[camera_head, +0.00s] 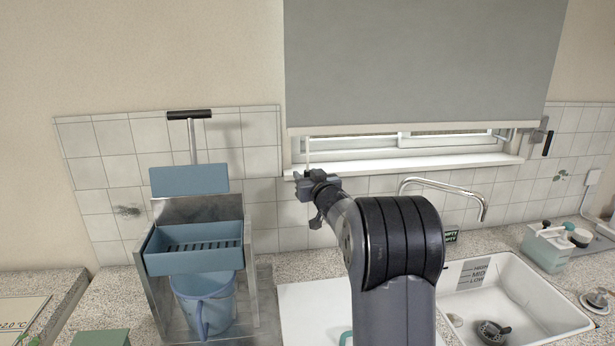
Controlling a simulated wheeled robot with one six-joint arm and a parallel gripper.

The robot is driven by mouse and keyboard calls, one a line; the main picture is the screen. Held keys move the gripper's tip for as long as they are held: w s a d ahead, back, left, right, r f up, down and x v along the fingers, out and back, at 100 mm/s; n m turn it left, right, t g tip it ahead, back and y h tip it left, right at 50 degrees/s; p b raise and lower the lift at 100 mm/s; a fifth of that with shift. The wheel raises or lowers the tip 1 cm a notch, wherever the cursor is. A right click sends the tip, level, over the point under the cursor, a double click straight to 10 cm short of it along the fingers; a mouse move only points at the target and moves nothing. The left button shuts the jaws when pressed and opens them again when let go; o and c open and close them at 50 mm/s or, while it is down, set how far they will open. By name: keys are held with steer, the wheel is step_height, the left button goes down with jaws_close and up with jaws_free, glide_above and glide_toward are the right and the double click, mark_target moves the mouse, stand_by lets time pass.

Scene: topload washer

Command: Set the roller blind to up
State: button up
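The grey roller blind (420,62) hangs over most of the window, with its pale bottom bar (410,129) level a little above the sill. A thin pale pull (308,150) hangs below the bar near its left end. My gripper (303,180) is at the lower end of this pull, just below the left end of the sill. The fingers are small and dark here, and I cannot tell whether they are closed around the pull or only beside it. My arm hides part of the wall and counter.
The white window sill (430,163) is close to my gripper. A curved tap (445,183) stands right of my arm above the white sink (510,300). A metal stand with a blue tray (195,248) and blue jug (205,302) is at left.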

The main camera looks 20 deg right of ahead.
jaws_close()
steer(key=shift+r, duration=0.15)
stand_by(0.4)
